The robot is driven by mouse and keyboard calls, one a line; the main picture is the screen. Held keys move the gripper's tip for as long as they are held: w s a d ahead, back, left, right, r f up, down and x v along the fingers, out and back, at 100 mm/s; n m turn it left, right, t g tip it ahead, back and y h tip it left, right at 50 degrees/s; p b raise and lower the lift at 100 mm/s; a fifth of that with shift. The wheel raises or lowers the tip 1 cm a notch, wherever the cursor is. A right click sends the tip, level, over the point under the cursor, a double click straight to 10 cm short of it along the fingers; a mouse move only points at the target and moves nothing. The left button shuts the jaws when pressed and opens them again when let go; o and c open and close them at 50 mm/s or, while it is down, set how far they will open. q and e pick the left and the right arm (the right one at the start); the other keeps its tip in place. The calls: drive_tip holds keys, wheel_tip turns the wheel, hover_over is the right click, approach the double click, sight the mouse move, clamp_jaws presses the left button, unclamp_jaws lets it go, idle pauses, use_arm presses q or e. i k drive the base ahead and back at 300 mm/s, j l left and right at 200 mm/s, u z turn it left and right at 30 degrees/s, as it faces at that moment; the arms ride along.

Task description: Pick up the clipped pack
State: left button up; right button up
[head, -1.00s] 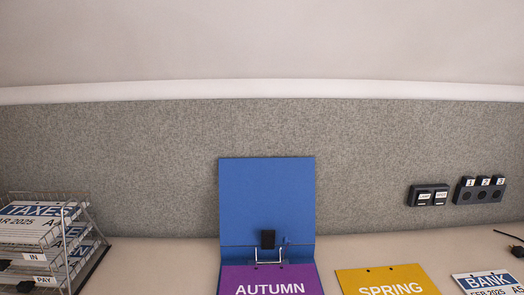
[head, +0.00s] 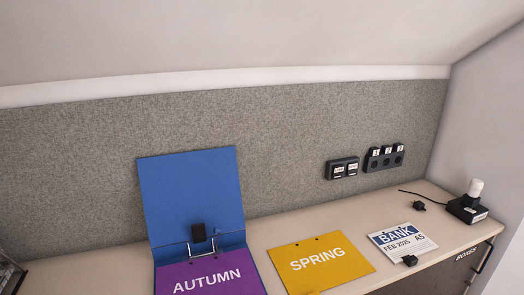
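A white pack (head: 385,240) with a blue band reading BANK and the text FEB 2025 A5 lies flat on the desk at the right. A small black clip (head: 410,260) sits at its near edge. An open blue binder (head: 190,190) stands with its cover up at centre left. It holds a purple AUTUMN sheet (head: 235,271) by its metal rings. A yellow SPRING sheet (head: 340,268) with punched holes lies between the binder and the pack. Neither of my grippers shows in the head view.
A black device with a white top (head: 477,188) stands at the desk's right end, near a black plug (head: 419,206) and cable. Black switch and socket units (head: 384,160) are on the grey panel. A BOXES-labelled front with a handle (head: 485,257) is below the desk edge. Bare desk (head: 330,218) lies behind the sheets.

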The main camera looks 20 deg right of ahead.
sight(402, 242)
drive_tip(key=z, duration=1.6)
drive_tip(key=i+l+z, duration=0.55)
drive_tip(key=i, duration=0.4)
